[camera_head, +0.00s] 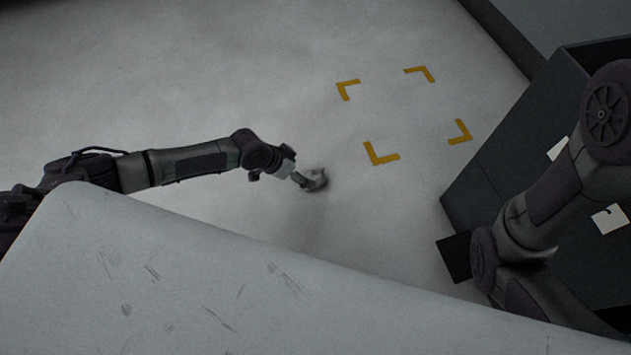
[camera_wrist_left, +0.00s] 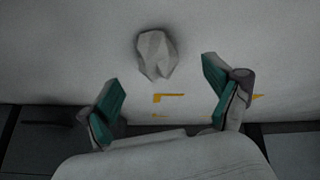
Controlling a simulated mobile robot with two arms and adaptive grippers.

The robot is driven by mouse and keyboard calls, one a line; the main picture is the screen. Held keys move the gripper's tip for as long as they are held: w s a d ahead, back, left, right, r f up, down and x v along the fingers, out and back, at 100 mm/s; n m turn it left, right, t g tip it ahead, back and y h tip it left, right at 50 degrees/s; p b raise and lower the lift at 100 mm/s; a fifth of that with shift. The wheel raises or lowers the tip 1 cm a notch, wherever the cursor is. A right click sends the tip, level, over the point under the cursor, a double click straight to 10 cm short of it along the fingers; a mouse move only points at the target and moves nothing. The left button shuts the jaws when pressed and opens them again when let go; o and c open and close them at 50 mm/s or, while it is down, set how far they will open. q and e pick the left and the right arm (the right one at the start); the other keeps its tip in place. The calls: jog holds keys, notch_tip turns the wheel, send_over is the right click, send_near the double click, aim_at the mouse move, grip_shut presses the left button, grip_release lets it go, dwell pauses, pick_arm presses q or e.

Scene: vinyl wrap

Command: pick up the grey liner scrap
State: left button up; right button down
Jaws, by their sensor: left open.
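The grey liner scrap (camera_wrist_left: 155,54) is a small crumpled, pale grey piece lying on the light grey surface (camera_head: 230,60). In the left wrist view it is beyond the fingertips, near the middle of the gap between them. In the head view the scrap (camera_head: 319,179) shows just at the end of my left gripper (camera_head: 306,181), which partly covers it. My left gripper (camera_wrist_left: 163,90) is open, with its two teal finger pads apart and nothing between them. My right arm is at the right of the head view; I cannot make out its gripper.
Yellow corner marks (camera_head: 381,156) outline a square on the surface, to the right of and beyond the scrap. A dark box-like structure (camera_head: 493,148) with pale patches stands at the right. The surface around the scrap is clear.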

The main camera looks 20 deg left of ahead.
aim_at(310, 177)
pick_arm(q)
jog(key=shift+w+d+f, duration=0.2)
jog(key=shift+f, duration=0.2)
jog(key=b+x, duration=0.5)
jog(key=shift+d, duration=0.2)
jog(key=shift+r, duration=0.1)
jog(key=shift+s, duration=0.1)
jog(key=c, duration=0.9)
